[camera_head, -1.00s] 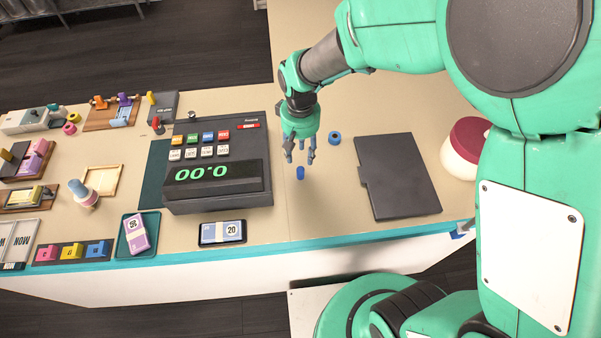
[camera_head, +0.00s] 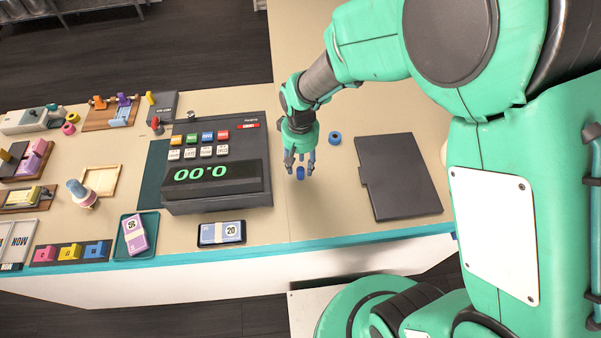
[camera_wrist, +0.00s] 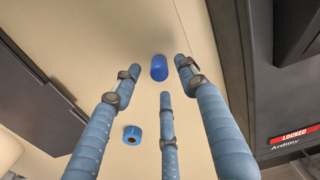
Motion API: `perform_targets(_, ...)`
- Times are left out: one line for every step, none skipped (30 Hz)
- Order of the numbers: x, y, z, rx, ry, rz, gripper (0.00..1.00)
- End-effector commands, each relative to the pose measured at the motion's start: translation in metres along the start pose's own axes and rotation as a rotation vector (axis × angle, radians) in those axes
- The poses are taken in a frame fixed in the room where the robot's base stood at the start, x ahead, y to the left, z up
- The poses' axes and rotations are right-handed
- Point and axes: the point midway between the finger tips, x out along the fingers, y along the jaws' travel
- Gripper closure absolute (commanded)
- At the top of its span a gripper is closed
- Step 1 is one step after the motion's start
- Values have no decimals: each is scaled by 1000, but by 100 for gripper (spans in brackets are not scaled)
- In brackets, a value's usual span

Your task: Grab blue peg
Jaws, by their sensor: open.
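The blue peg (camera_head: 300,173) is a small dark blue cylinder standing on the beige counter, right of the cash register. In the wrist view the peg (camera_wrist: 159,68) lies just beyond and between the fingertips. My gripper (camera_head: 300,162) is open above the peg, its blue-grey fingers spread and pointing down. In the wrist view the fingers of my gripper (camera_wrist: 160,85) are apart with nothing between them that I can see them touching. How far the tips are above the peg is hard to tell.
A blue ring (camera_head: 334,138) lies behind and right of the peg. It also shows in the wrist view (camera_wrist: 132,135). A dark flat case (camera_head: 398,178) is to the right. The cash register (camera_head: 215,165) stands close on the left. The counter in front of the peg is clear.

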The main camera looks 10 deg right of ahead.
Motion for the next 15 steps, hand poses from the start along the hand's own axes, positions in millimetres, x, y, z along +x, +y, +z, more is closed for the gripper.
perform_targets(7, 0, 1, 0, -2, 0, 58)
perform_targets(10, 0, 2, 0, -3, 0, 58)
perform_targets(15, 0, 2, 0, -4, 0, 58)
perform_targets(19, -1, 2, 0, -3, 0, 58)
perform_targets(23, -1, 2, 0, -3, 0, 58)
perform_targets(27, -1, 2, 0, -2, 0, 58)
perform_targets(31, -1, 2, 0, -2, 0, 58)
perform_targets(34, -1, 2, 0, -3, 0, 58)
perform_targets(37, -1, 2, 0, -3, 0, 58)
perform_targets(40, -1, 2, 0, -3, 0, 58)
perform_targets(41, -1, 2, 0, -2, 0, 58)
perform_targets(43, -1, 2, 0, -2, 0, 58)
perform_targets(44, -1, 2, 0, -1, 0, 58)
perform_targets(44, -1, 2, 0, -1, 0, 58)
perform_targets(44, -1, 2, 0, -1, 0, 58)
